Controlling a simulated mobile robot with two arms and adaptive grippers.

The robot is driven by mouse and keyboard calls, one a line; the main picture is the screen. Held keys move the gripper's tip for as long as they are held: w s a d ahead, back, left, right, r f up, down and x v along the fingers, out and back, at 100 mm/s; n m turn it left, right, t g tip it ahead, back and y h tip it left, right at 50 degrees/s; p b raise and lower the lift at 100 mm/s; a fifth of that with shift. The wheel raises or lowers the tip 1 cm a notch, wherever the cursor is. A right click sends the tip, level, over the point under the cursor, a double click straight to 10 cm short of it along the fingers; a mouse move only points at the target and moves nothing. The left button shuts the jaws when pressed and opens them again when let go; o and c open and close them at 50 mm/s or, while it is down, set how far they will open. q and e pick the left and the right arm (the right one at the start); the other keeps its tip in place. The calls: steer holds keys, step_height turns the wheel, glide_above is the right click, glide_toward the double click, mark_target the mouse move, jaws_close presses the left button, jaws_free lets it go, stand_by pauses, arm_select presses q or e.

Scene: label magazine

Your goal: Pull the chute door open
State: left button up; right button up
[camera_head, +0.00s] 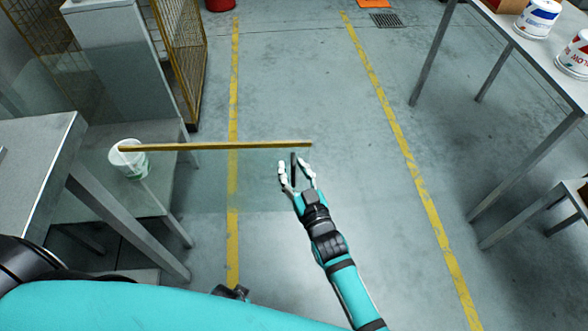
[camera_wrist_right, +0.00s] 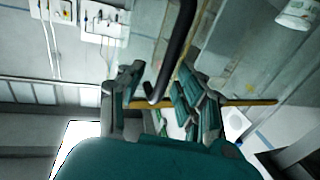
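The chute door looks like a clear panel with a yellow-brown top edge (camera_head: 220,146). It reaches from beside the left metal table out over the floor; its lower part is hard to make out. A dark bar-like handle (camera_head: 293,165) is near its right end. My right gripper (camera_head: 297,172) is there, its fingers spread on either side of the handle. In the right wrist view, the black handle (camera_wrist_right: 176,50) runs between the open fingers (camera_wrist_right: 155,88), with gaps beside it; contact is not clear.
A white tub (camera_head: 130,172) stands on a low shelf at the left. A metal table (camera_head: 40,150) is at the left edge. Another table (camera_head: 530,55) at the right carries white cans (camera_head: 537,18). A yellow mesh cage (camera_head: 182,45) stands behind. The floor between yellow lines is clear.

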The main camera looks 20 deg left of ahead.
steer(key=shift+s, duration=0.1)
steer(key=v, duration=1.2)
